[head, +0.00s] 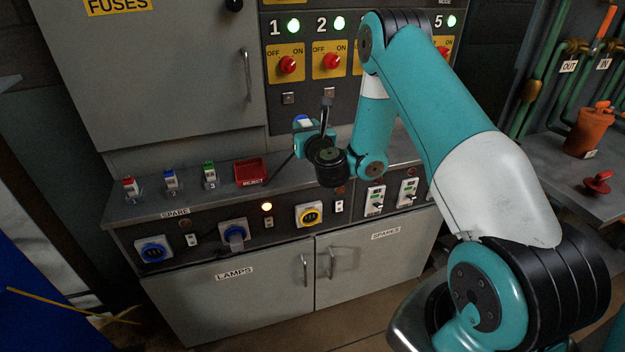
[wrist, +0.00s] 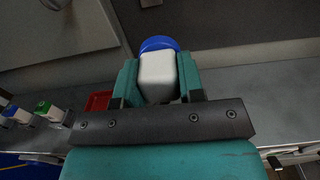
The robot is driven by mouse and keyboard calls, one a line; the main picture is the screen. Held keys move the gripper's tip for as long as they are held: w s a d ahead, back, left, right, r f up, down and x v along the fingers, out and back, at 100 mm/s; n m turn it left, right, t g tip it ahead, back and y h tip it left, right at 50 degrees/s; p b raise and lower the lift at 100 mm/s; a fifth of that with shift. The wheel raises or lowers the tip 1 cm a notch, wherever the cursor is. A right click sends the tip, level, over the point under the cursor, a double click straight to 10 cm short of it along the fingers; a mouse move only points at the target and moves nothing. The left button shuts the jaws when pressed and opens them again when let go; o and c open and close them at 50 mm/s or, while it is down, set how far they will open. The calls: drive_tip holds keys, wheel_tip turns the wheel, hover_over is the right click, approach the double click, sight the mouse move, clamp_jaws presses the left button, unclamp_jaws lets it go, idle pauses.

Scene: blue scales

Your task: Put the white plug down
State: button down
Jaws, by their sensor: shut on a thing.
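In the wrist view my gripper (wrist: 159,82) is shut on a white plug (wrist: 159,76) with a blue end. The plug sits between the two teal fingers, and its blue end points away from the wrist. In the head view my gripper (head: 303,126) is above the grey ledge (head: 222,178), in front of the switch panel. There only a small blue and white bit of the plug (head: 302,119) shows; the wrist hides much of it. The plug looks clear of the ledge.
A red reject tray (head: 251,172) sits on the ledge left of my gripper. Left of it stand small red (head: 130,187), blue (head: 170,179) and green (head: 209,174) topped pieces. Sockets line the front below, including a yellow one (head: 309,214). The switch panel (head: 304,97) rises behind.

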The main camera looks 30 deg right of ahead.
sight(306, 175)
wheel_tip(306, 175, down, 12)
drive_tip(key=b, duration=0.9)
drive_tip(key=shift+f, duration=0.1)
drive_tip(key=shift+f+b, duration=0.2)
drive_tip(key=shift+b, duration=0.25)
drive_tip(key=c, duration=0.7)
unclamp_jaws()
drive_tip(key=shift+c, duration=0.2)
drive_tip(key=shift+r, duration=0.1)
